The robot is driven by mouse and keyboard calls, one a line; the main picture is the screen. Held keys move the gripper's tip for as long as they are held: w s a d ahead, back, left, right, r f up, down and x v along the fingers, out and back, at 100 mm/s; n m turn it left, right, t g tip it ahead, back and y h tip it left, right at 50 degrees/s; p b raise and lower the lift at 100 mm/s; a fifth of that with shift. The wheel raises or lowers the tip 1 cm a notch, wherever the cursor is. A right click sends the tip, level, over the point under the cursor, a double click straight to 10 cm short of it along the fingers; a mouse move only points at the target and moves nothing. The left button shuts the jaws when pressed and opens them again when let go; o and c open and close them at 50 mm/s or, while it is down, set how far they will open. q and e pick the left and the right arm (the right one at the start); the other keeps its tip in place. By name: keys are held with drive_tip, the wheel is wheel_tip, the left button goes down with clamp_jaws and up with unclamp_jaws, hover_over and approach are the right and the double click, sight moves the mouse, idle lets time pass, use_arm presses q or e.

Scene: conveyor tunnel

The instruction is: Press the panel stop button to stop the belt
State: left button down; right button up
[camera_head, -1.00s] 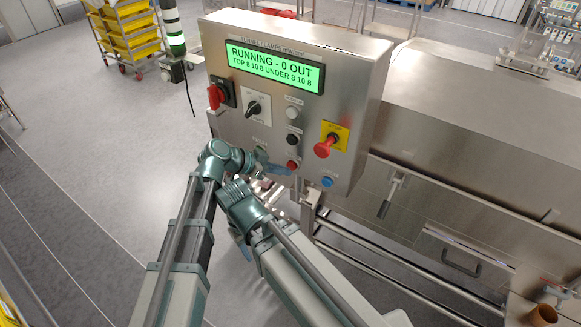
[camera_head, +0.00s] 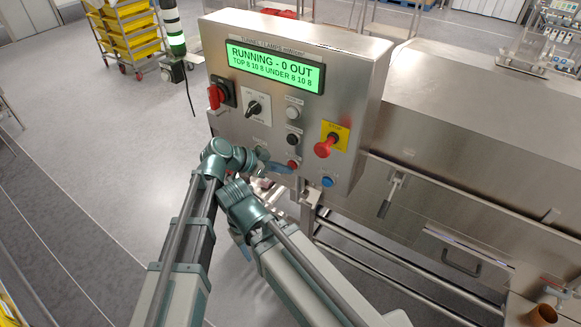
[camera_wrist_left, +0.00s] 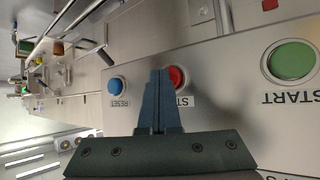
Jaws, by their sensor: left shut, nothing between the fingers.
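The grey control panel (camera_head: 225,125) has a green display (camera_head: 276,66) reading "RUNNING - 0 OUT". The small red stop button (camera_head: 293,164) is low on the panel. My left gripper (camera_head: 286,168) is shut and empty, its fingertips at this button in the head view. In the left wrist view the shut left fingers (camera_wrist_left: 161,73) partly cover the red stop button (camera_wrist_left: 178,76) and its label. I cannot tell whether they touch it. My other arm crosses the lower middle; a bluish part below its wrist is mostly hidden, so its jaws cannot be read.
A blue reset button (camera_wrist_left: 117,84) and a green start button (camera_wrist_left: 291,62) flank the stop button. A red mushroom button (camera_head: 324,148) on a yellow plate and a red rotary switch (camera_head: 215,96) stick out of the panel. The steel tunnel (camera_head: 470,110) stands to the right.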

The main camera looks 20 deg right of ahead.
use_arm(q)
drive_tip(key=shift+w+d, duration=0.15)
idle(0.5)
drive_tip(key=shift+s+a, duration=0.6)
drive_tip(key=shift+a, duration=0.15)
drive_tip(key=s+a, duration=0.1)
drive_tip(key=a, duration=0.1)
drive_tip(key=s+a, duration=0.2)
idle(0.4)
idle(0.5)
